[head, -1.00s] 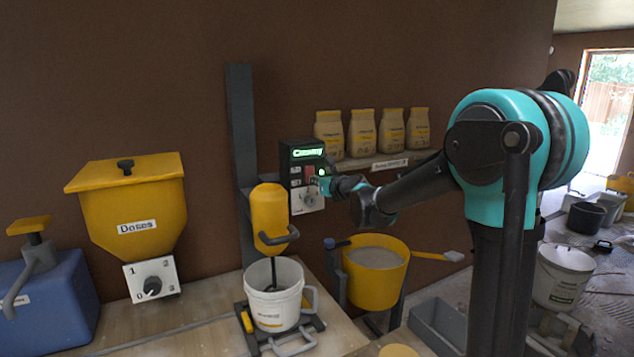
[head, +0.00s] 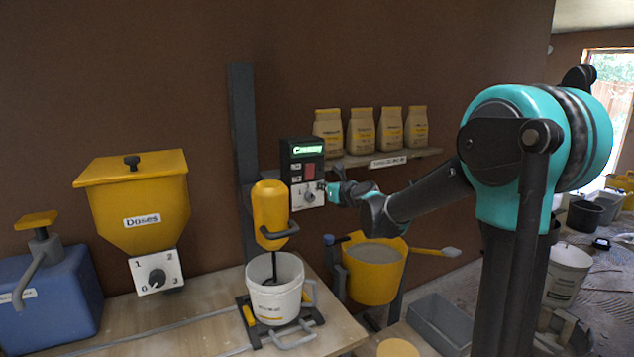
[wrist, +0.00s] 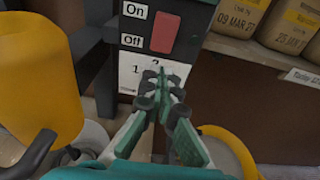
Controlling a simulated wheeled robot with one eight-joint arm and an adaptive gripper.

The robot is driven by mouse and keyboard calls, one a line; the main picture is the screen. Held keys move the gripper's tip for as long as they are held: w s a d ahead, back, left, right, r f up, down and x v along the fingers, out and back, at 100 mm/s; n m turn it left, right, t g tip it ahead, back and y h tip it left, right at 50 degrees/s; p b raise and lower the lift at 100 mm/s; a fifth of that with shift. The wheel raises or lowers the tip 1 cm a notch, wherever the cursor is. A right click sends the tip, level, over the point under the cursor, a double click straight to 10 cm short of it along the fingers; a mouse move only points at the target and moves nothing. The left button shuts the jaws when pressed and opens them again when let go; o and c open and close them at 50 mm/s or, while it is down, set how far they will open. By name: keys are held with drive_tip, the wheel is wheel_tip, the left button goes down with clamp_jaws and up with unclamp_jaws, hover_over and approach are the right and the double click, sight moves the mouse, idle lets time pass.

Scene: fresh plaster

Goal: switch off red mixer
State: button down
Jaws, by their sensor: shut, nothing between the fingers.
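The mixer (head: 270,212) is a yellow body on a dark column, with its shaft in a white bucket (head: 276,301). Its dark control box (head: 302,150) has a lit green display that seems to read "Creamy". Below the display is a red rocker switch (head: 309,171). In the wrist view the red switch (wrist: 164,33) stands beside "On" above and "Off" below; which way it is pressed I cannot tell. A white dial plate (head: 308,196) is under it. My gripper (wrist: 161,85) is shut and empty, just below the switch, in front of the dial plate, partly hiding it.
A shelf (head: 390,158) with several paper bags is right of the box. A yellow tub (head: 374,272) stands below my gripper. A yellow hopper labelled "Doses" (head: 138,205) and a blue box (head: 45,300) are at the left.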

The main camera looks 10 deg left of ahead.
drive_tip(key=s+d+f, duration=0.1)
drive_tip(key=s+d, duration=0.3)
drive_tip(key=s, duration=0.2)
drive_tip(key=shift+s+d+f, duration=0.15)
drive_tip(key=shift+f, duration=0.05)
